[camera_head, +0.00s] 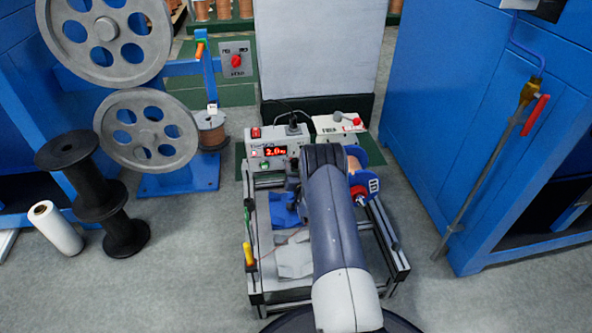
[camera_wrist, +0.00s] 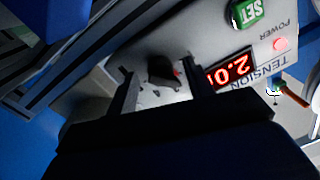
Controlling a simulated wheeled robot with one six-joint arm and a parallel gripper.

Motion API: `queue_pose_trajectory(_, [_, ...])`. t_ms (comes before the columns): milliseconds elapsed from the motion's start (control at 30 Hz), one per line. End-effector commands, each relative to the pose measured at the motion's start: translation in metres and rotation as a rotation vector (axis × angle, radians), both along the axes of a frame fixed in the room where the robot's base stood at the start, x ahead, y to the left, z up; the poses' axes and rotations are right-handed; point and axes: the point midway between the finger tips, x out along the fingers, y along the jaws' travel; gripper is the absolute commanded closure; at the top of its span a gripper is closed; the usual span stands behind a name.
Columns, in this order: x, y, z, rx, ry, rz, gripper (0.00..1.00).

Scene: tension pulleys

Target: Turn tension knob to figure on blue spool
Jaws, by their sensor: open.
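The tension box (camera_head: 270,151) stands at the back of the bench frame, its red display (camera_head: 275,151) reading about 2.0. In the wrist view the box's display (camera_wrist: 231,72) is upside down, beside the word TENSION. The black tension knob (camera_wrist: 163,71) shows between the two fingers of my gripper (camera_wrist: 157,68). The gripper is open; whether a finger touches the knob I cannot tell. The blue spool (camera_head: 373,186) with copper wire sits right of my arm, partly hidden by it. Its white label carries a figure too small to read.
A green SET button (camera_wrist: 248,12) and a lit POWER lamp (camera_wrist: 280,44) are on the same panel. Large grey pulleys (camera_head: 148,130) are at left, a blue cabinet (camera_head: 470,120) at right.

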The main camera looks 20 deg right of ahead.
Motion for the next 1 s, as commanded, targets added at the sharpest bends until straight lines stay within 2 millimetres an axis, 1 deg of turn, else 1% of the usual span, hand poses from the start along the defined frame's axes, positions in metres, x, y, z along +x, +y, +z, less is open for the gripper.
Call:
queue_pose_trajectory(167, [0.0001,0.0001,0.0006,0.000,0.000,0.000,0.50])
queue_pose_trajectory(200, [0.0001,0.0001,0.0006,0.000,0.000,0.000,0.52])
queue_pose_trajectory(700, [-0.0005,-0.0005,0.0000,0.000,0.000,-0.001,0.92])
queue_pose_trajectory(1000, [-0.0008,-0.0010,-0.0002,0.016,-0.004,-0.002,0.92])
